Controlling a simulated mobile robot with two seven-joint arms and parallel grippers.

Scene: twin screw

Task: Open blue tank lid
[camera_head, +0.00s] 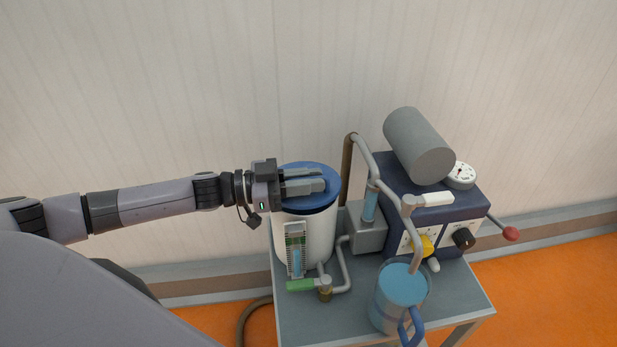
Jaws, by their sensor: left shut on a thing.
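The tank (308,238) is a white cylinder with a level gauge on its front, standing at the left of the grey table. Its blue lid (326,199) sits on top of the tank and looks level. My left gripper (318,182) reaches in from the left over the lid, with its fingers lying across the lid's middle. It is shut on the lid's handle, which the fingers mostly hide. My right gripper is not in view.
A dark blue machine (446,205) with a grey cylinder (418,145), gauge (461,175) and knobs stands right of the tank. Pipes run between them. A blue jug (398,298) stands at the table's (330,325) front. A green-handled valve (301,286) sits below the tank gauge. The wall is behind.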

